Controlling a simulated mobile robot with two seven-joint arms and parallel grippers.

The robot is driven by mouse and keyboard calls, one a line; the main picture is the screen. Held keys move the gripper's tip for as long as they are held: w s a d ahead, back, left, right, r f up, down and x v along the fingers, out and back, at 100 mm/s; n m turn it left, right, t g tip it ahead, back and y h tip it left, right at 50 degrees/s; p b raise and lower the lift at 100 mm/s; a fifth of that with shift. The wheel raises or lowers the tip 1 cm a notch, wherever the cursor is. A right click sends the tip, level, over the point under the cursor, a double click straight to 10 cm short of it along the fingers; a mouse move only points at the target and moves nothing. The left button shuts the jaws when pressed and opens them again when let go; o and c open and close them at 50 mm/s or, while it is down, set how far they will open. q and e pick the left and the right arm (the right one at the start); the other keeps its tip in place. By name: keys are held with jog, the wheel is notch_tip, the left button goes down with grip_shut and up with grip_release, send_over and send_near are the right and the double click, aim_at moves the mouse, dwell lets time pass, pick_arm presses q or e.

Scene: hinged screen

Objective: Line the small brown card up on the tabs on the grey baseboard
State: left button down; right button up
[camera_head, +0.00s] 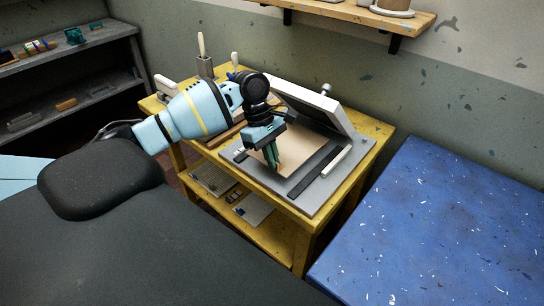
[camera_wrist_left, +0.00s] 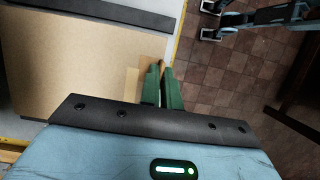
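The grey baseboard (camera_head: 314,196) lies on a yellow table, with a hinged screen frame (camera_head: 318,106) raised at its back. A broad tan sheet (camera_head: 298,151) lies on the baseboard and fills much of the left wrist view (camera_wrist_left: 85,65). My left gripper (camera_head: 273,160) is over the baseboard's near left side, green fingers pointing down and close together. In the left wrist view the small brown card (camera_wrist_left: 151,68) shows as a patch between and behind the fingertips (camera_wrist_left: 161,72). The fingers hide part of it. I cannot make out the tabs.
A dark bar (camera_head: 312,177) and a white strip (camera_head: 337,160) lie along the baseboard's right side. A holder with tools (camera_head: 205,67) stands at the table's back left. A blue table (camera_head: 440,225) is at the right. A shelf (camera_head: 362,12) hangs above.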

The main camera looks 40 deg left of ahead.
pick_arm(q)
jog(key=shift+r, duration=0.2)
jog(key=shift+f, duration=2.45)
pick_arm(e)
jog(key=shift+w+r, duration=0.2)
jog(key=shift+w, duration=0.05)
pick_arm(q)
jog(key=shift+f, duration=0.1)
jog(key=shift+w+a, duration=0.2)
jog(key=shift+w, duration=0.1)
jog(key=c, duration=1.5)
grip_release()
jog(key=shift+c, duration=0.2)
jog(key=shift+o, duration=0.3)
